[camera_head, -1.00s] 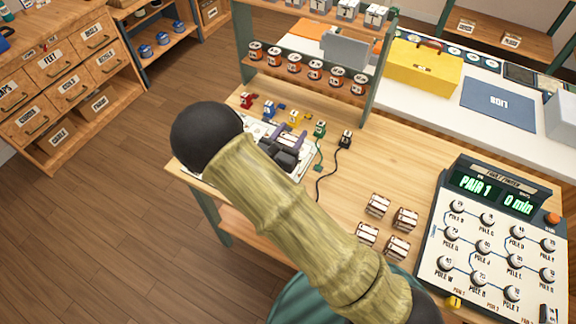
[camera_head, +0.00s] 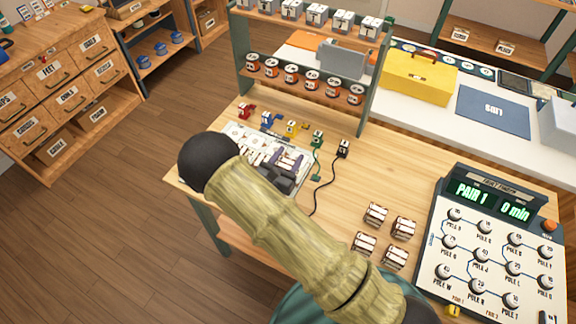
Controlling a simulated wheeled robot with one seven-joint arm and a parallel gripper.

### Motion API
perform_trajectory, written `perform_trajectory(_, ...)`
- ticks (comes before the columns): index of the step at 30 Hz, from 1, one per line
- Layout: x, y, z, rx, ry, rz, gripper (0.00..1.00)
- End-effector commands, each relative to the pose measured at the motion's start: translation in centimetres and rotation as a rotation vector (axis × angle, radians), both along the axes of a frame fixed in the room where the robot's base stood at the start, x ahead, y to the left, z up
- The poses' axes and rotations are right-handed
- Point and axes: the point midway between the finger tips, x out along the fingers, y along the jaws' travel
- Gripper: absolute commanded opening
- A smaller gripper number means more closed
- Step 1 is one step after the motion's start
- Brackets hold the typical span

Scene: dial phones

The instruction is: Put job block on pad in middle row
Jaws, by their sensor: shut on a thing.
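My gripper (camera_head: 288,167), dark grey with purple parts, is over the right part of a white printed board (camera_head: 238,135) on the wooden bench. It is shut on a small block, taken to be the job block, which the gripper mostly hides. My arm covers the board's near side, so the pads and their rows cannot be made out clearly. I cannot tell whether the held block touches the board. Several similar white and brown blocks (camera_head: 375,214) stand on the bench to the right.
Small coloured plugs, among them a red one (camera_head: 245,110) and a black one (camera_head: 343,148) with a cord, stand behind the board. A shelf rack (camera_head: 300,88) rises behind them. The fault finder panel (camera_head: 490,245) fills the bench's right end.

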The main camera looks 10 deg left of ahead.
Motion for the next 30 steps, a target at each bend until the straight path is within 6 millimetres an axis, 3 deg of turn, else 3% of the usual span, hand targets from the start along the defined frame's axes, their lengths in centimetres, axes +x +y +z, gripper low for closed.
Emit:
perform_trajectory(9,0.0,-0.2,-3.7,-0.002,0.001,-0.003,0.25)
perform_trajectory(22,-0.2,0.3,-4.4,0.0,0.0,0.005,0.25)
perform_trajectory(23,-0.2,0.3,-4.4,0.0,0.0,0.005,0.53)
perform_trajectory(25,-0.2,0.3,-4.3,0.0,0.001,0.005,0.66)
perform_trajectory(26,-0.1,0.2,-4.3,0.0,0.001,0.005,0.7)
perform_trajectory(30,-0.1,0.0,-4.3,0.0,0.001,0.001,0.7)
